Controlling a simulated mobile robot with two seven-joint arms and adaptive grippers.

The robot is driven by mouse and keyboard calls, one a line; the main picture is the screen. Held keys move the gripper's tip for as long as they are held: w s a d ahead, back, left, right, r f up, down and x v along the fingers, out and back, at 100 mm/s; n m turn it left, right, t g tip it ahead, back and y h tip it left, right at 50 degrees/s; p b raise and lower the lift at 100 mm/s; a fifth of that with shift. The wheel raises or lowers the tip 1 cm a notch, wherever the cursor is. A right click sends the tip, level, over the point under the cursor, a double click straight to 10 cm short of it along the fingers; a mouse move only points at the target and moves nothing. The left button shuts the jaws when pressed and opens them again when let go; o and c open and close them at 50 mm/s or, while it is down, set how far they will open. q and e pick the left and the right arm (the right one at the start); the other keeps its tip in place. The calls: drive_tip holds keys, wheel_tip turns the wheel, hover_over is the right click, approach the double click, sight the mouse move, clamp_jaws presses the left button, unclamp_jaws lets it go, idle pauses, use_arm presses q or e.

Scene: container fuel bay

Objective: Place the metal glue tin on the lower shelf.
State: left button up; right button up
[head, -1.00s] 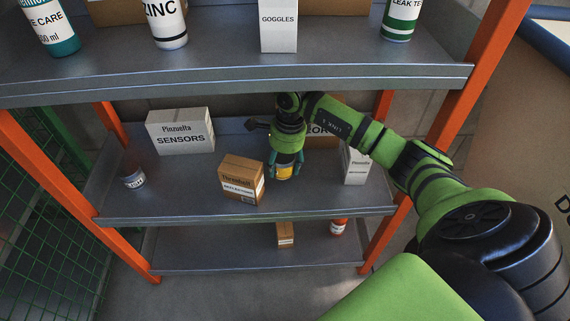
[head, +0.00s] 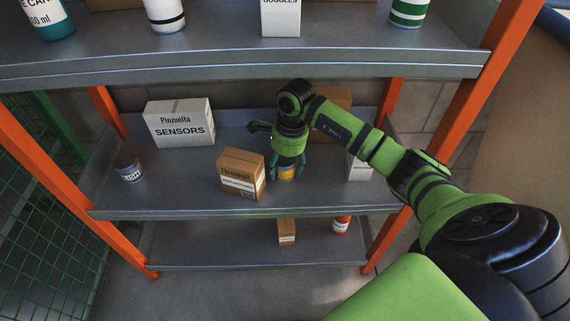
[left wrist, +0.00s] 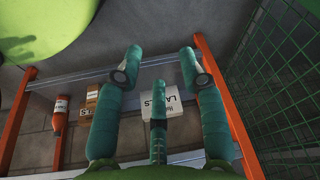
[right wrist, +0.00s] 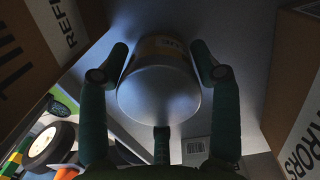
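The metal glue tin (head: 287,174) has a yellow label and is between the fingers of my right gripper (head: 287,168), over the middle of three visible shelves (head: 180,199). A bottom shelf (head: 210,247) lies below. My left gripper (left wrist: 160,65) is open and empty in the left wrist view and outside the head view.
A brown box (head: 238,178) stands just left of the tin, and a white box (head: 359,167) to its right. A larger brown box (head: 332,105) is behind. The upper shelf (head: 240,65) overhangs; orange posts (head: 460,125) flank.

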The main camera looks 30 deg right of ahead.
drive_tip(key=shift+o, duration=0.5)
drive_tip(key=shift+d+r, duration=0.1)
drive_tip(key=shift+r, duration=0.1)
drive_tip(key=r+p, duration=0.1)
drive_tip(key=r, duration=0.1)
drive_tip(key=r+p, duration=0.4)
drive_tip(key=shift+s+d+r, duration=0.15)
drive_tip(key=shift+d+r, duration=0.1)
drive_tip(key=shift+r, duration=0.05)
use_arm(q)
drive_tip(key=s+a+f+g, duration=0.1)
drive_tip(key=s+f, duration=0.3)
drive_tip(key=f, duration=0.9)
use_arm(e)
drive_tip(key=shift+r, duration=0.3)
